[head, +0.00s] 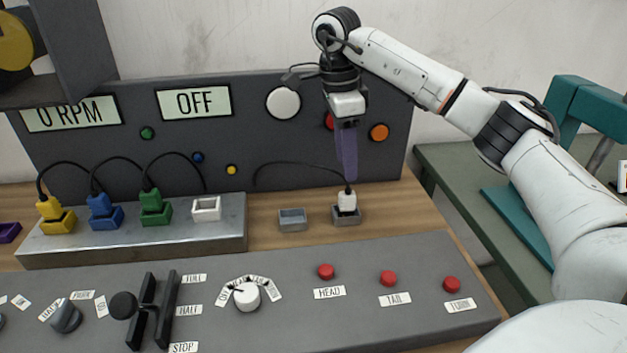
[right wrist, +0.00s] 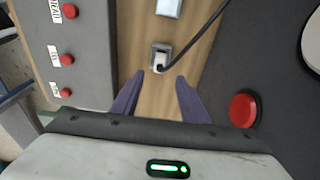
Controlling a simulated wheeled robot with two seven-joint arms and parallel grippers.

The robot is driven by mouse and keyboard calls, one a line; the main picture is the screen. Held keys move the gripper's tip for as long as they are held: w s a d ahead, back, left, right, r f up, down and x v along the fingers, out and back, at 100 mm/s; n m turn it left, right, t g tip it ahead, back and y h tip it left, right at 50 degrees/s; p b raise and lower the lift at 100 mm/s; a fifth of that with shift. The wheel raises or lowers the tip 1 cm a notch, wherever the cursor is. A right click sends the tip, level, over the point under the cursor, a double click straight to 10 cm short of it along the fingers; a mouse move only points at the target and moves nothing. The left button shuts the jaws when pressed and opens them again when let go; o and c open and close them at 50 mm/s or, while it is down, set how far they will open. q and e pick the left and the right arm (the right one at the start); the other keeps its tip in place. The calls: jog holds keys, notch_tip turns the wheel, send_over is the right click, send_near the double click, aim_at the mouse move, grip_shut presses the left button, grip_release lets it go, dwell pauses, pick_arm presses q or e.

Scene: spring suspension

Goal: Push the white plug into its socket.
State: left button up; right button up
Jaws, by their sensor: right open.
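The white plug (head: 346,202) stands in a small grey holder (head: 347,217) on the wooden table, with a black cable running from its top to the left. In the right wrist view the plug (right wrist: 160,60) sits beyond the fingertips. The white socket (head: 206,208) is an empty white-rimmed square on the metal block, right of the green plug. My right gripper (head: 347,172) points down just above the white plug, with its purple fingers apart and empty. It also shows in the right wrist view (right wrist: 157,78). My left gripper is not in view.
Yellow (head: 50,208), blue (head: 102,207) and green (head: 153,203) plugs sit in matching sockets on the metal block (head: 130,250). An empty grey holder (head: 292,219) stands left of the white plug. The control panel (head: 300,325) lies in front; an upright panel (head: 230,150) stands behind.

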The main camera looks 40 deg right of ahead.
aim_at(348, 189)
jog(key=f, duration=0.4)
jog(key=shift+s+d+b, duration=0.25)
jog(key=shift+b, duration=0.15)
jog(key=shift+f, duration=0.25)
notch_tip(348, 189, down, 4)
jog(key=shift+s+d+f+p, duration=0.1)
jog(key=shift+f+p, duration=0.05)
jog(key=shift+p, duration=0.15)
jog(key=shift+f, duration=0.55)
jog(key=c, duration=0.9)
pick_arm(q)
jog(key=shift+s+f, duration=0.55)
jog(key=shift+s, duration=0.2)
pick_arm(e)
grip_shut()
